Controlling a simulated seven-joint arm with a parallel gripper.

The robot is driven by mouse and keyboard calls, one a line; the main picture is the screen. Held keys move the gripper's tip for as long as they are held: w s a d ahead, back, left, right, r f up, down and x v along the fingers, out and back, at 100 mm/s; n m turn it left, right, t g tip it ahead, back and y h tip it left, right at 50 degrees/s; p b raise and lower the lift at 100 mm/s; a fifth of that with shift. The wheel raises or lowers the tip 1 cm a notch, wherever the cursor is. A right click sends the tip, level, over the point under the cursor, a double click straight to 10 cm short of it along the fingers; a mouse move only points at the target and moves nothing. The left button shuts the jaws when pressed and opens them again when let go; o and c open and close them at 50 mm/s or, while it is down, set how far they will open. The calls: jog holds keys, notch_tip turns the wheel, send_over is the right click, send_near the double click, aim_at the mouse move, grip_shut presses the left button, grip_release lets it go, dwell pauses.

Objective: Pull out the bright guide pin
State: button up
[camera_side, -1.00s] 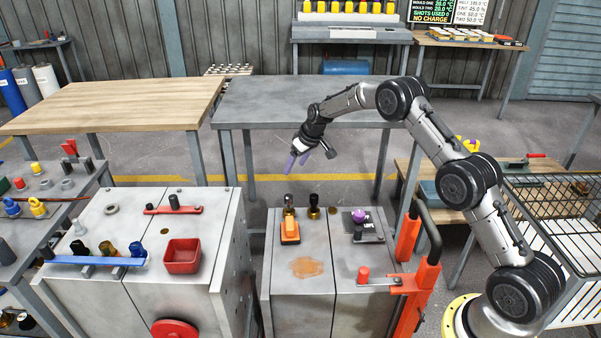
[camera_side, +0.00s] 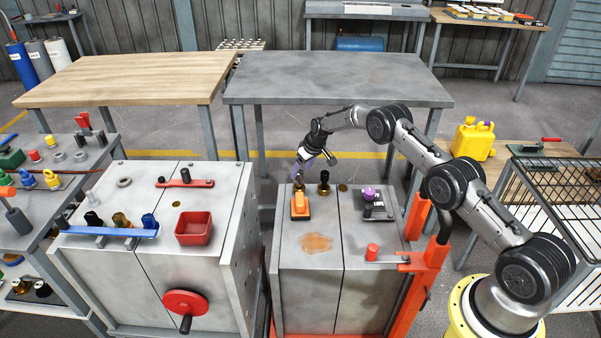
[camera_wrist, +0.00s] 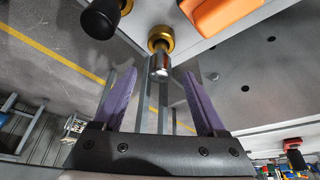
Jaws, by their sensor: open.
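The bright guide pin (camera_wrist: 159,66) is a silvery cylinder in a brass collar on the grey block's edge in the wrist view. In the side view it is a small shape (camera_side: 299,183) behind the orange part, partly hidden by my gripper. My gripper (camera_wrist: 160,74) is open, with one purple finger on each side of the pin's free end. I see gaps between pin and fingers and cannot tell how deep it sits between them. In the side view my gripper (camera_side: 302,168) hangs just above the pin.
A black-knobbed pin (camera_wrist: 100,18) in a brass collar stands close beside the bright pin. The orange part (camera_wrist: 220,12) is near on the other side. A purple knob (camera_side: 368,193) and an orange-red clamp frame (camera_side: 425,262) are to the right.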

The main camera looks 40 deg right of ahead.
jog(key=shift+x, duration=1.05)
grip_shut()
jog(key=shift+w+r, duration=0.1)
jog(key=shift+r, duration=0.75)
dwell(0.5)
jog(key=shift+r, duration=2.55)
